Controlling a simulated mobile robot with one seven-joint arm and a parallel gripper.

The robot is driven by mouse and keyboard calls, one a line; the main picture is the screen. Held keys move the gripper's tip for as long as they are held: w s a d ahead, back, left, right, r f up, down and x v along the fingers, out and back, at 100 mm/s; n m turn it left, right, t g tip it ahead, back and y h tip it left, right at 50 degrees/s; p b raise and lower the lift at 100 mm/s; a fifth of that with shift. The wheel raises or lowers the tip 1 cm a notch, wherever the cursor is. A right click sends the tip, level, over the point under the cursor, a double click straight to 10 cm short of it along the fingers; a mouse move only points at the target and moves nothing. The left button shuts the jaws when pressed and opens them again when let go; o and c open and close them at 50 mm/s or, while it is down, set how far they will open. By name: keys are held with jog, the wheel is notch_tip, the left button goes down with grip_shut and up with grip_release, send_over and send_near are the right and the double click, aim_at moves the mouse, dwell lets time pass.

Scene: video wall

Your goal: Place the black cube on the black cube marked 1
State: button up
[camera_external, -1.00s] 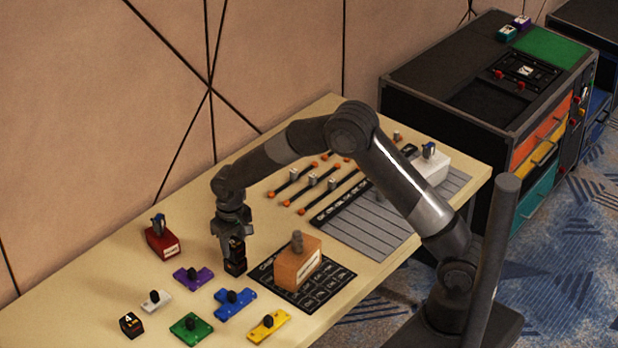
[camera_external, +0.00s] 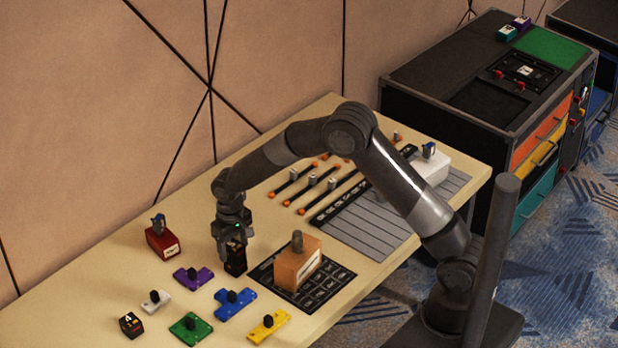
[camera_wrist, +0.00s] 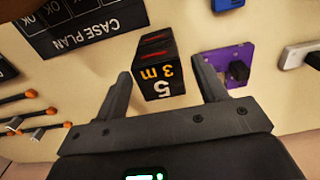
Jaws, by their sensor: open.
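A black cube (camera_wrist: 158,68) with "5" and "3 m" on its near face and red marks on its top is between my fingers in the wrist view, with gaps at both sides. In the external view this cube (camera_external: 236,262) stands on the table under my gripper (camera_external: 235,250). My gripper (camera_wrist: 165,90) is open around the cube. Another black cube (camera_external: 131,325), with a white numeral that looks like 4 or 1 and red and yellow marks, sits at the table's lower left.
A tan block (camera_external: 297,268) stands on a black printed mat (camera_external: 325,288), close right of my gripper. A red box (camera_external: 162,243) stands left. Purple (camera_external: 193,279), blue (camera_external: 235,304), green (camera_external: 190,330), yellow (camera_external: 268,328) and white (camera_external: 155,302) knobbed pieces lie in front.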

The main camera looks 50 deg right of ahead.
aim_at(234, 245)
notch_tip(234, 245, up, 12)
dwell(0.4)
jog(key=s+d+r+t, duration=0.3)
jog(key=s+d+r, duration=0.9)
jog(key=s+r, duration=0.4)
jog(key=s+d+t, duration=0.1)
jog(key=s+d, duration=0.2)
jog(key=s, duration=0.6)
jog(key=s+d+t, duration=0.1)
jog(key=s+d, duration=0.2)
jog(key=s, duration=0.7)
jog(key=shift+d+r+t, duration=0.2)
jog(key=shift+d+t, duration=0.05)
jog(key=shift+t, duration=0.05)
